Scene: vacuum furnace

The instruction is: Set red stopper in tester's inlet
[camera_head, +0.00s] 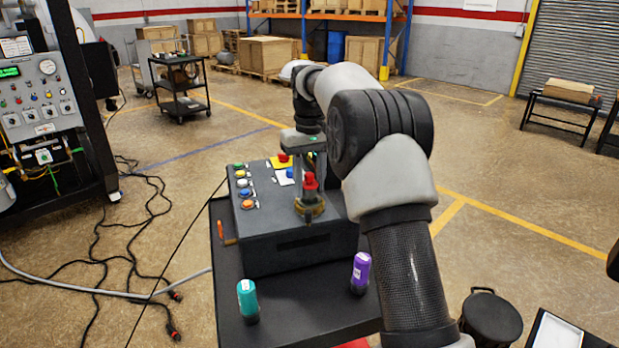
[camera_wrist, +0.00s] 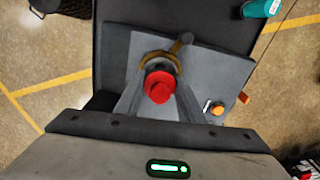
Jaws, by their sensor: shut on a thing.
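The red stopper (camera_head: 310,181) is upright at the front right of the tester's top. It also shows in the wrist view (camera_wrist: 159,87), between the two fingers of my gripper (camera_wrist: 160,90). My gripper is shut on it and points down. The inlet, a brass-coloured ring (camera_head: 311,208), lies right below the stopper; its ring (camera_wrist: 158,61) shows just beyond the stopper in the wrist view. I cannot tell whether the stopper's lower end is inside the ring or just above it. The tester (camera_head: 285,255) is a dark box on a black cart.
Coloured buttons (camera_head: 243,183) line the tester's top left. A teal bottle (camera_head: 247,300) and a purple bottle (camera_head: 360,271) stand on the black cart (camera_head: 300,312) in front of the tester. Cables (camera_head: 110,225) lie on the floor at left, beside a control panel (camera_head: 35,100).

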